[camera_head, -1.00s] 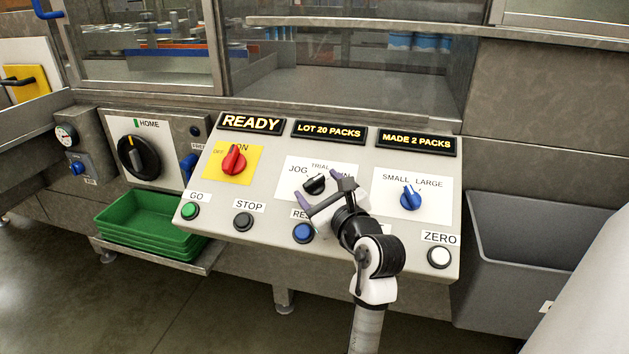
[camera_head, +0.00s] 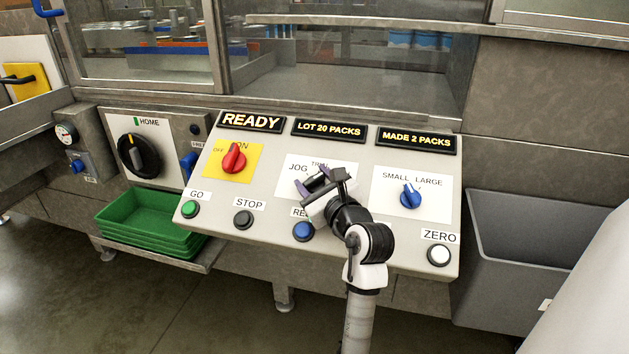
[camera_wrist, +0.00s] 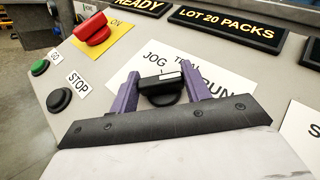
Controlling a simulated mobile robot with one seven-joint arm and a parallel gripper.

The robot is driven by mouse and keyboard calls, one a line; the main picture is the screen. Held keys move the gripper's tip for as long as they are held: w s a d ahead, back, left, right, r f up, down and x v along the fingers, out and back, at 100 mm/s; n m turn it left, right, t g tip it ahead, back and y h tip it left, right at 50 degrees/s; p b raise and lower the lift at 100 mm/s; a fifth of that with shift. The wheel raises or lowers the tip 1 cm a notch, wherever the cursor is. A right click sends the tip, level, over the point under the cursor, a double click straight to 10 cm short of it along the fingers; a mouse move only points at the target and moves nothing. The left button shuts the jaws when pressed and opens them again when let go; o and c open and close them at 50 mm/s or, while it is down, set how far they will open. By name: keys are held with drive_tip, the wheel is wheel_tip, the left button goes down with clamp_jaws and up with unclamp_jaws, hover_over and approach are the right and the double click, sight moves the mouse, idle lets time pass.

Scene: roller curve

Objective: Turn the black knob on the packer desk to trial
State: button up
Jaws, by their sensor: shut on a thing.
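The black knob (camera_wrist: 158,85) sits on a white plate (camera_wrist: 120,82) on the sloped packer desk (camera_head: 265,215). The plate reads JOG, TRIAL and RUN from left to right. My gripper (camera_head: 312,180) is over this plate. In the wrist view my gripper (camera_wrist: 160,72) has its purple fingers on either side of the knob's bar, shut on it. The bar lies roughly crosswise there, its white mark toward the right end, on the RUN side. In the head view my gripper hides most of the knob and the RUN label.
A red knob (camera_head: 234,159) is at left and a blue knob (camera_head: 410,196) at right. Below are the GO (camera_head: 190,209), STOP (camera_head: 243,219), blue (camera_head: 303,231) and ZERO (camera_head: 439,255) buttons. The display reads READY (camera_head: 252,121). A grey bin (camera_head: 520,240) stands at right.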

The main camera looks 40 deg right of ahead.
drive_tip(key=shift+o, duration=0.2)
drive_tip(key=shift+n+y, duration=0.4)
drive_tip(key=shift+y, duration=0.1)
drive_tip(key=n+g+y, duration=0.1)
drive_tip(key=n+y, duration=0.3)
drive_tip(key=shift+d, duration=0.15)
drive_tip(key=shift+n+g+y+b, duration=1.1)
drive_tip(key=shift+n+g+y, duration=0.8)
drive_tip(key=shift+n+y, duration=0.35)
drive_tip(key=o, duration=1)
drive_tip(key=shift+c, duration=0.2)
